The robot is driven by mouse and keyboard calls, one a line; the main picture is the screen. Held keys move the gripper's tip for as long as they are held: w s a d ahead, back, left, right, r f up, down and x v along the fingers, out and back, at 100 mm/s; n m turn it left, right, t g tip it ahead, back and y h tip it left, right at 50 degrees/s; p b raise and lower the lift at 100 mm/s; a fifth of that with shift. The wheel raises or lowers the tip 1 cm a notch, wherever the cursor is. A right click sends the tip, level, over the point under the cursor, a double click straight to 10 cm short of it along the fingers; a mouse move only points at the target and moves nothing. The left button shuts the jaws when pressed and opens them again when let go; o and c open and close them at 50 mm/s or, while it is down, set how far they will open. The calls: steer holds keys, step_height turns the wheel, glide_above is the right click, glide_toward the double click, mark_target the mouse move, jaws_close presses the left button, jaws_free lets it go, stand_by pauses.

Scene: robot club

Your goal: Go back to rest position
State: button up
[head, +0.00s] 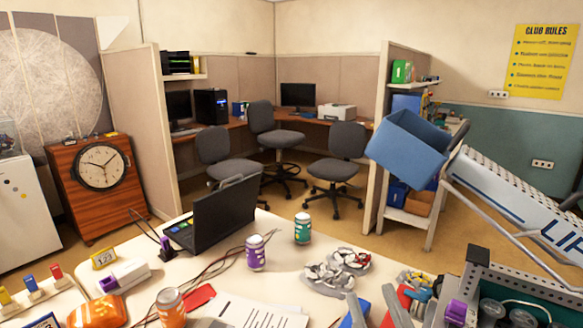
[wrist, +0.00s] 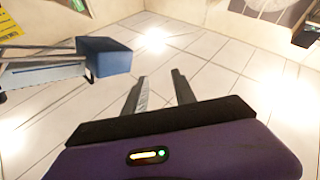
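My gripper (wrist: 159,75) shows in the wrist view with its two dark grey fingers apart and nothing between them. Its body is purple with a small lit indicator. Beyond the fingers is a pale tiled surface with bright lights, which looks like the ceiling. I cannot clearly make out my gripper in the head view.
At right, a lettered beam (head: 520,205) adjoins a raised blue bin (head: 405,142), also in the wrist view (wrist: 104,56).

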steer(key=s+d+f+m+g+h, duration=0.2)
steer(key=s+d+f+g, duration=0.1)
steer(key=s+f, duration=0.8)
steer(key=s+d+f+m+g+h, duration=0.2)
steer(key=s+d+f+g, duration=0.2)
steer(key=s+f, duration=0.7)
steer(key=s+d, duration=0.2)
steer(key=s, duration=0.4)
steer(key=shift+s+d+f, duration=0.2)
steer(key=shift+d+f, duration=0.1)
